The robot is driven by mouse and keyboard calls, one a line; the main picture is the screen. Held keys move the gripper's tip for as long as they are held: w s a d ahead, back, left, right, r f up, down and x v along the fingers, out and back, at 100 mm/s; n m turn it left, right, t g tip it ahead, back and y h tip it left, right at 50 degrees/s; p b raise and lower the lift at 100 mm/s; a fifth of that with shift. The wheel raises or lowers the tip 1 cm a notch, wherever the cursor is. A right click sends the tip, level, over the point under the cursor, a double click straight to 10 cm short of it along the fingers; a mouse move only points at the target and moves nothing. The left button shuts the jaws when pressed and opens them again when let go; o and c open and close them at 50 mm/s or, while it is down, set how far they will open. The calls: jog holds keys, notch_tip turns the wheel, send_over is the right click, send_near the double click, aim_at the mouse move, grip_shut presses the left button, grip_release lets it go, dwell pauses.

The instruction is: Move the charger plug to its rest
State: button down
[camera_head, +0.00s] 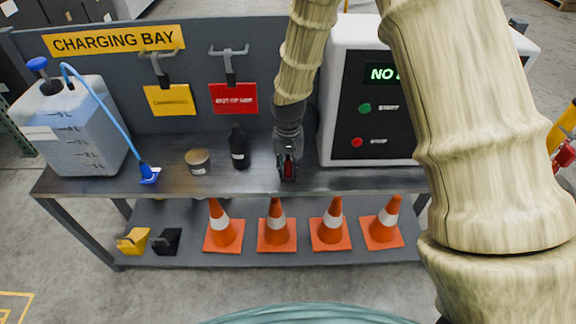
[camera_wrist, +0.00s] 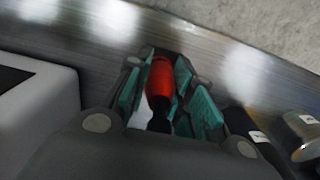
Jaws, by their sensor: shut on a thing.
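My gripper (camera_head: 288,172) points down just above the front part of the grey bench, left of the white charger cabinet (camera_head: 341,110). Its fingers are shut on a red piece with a black end (camera_wrist: 160,80), which appears to be the charger plug. In the head view only a small red part of it shows between the fingers. In the wrist view the red piece lies between the teal finger pads, above the bench top (camera_wrist: 215,60). I cannot make out the plug's rest or a cable in either view.
A black bottle (camera_head: 239,152) and a tan tin (camera_head: 198,162) stand left of my gripper. A translucent jug (camera_head: 75,130) with a blue hose is at the far left. Yellow and red tags hang behind. Several orange cones (camera_head: 276,230) stand on the lower shelf.

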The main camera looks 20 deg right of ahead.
jog(key=shift+f, duration=0.45)
jog(key=c, duration=1.1)
grip_release()
jog(key=shift+c, duration=0.2)
jog(key=shift+r, duration=0.1)
notch_tip(320, 180, up, 12)
jog(key=shift+f, duration=0.1)
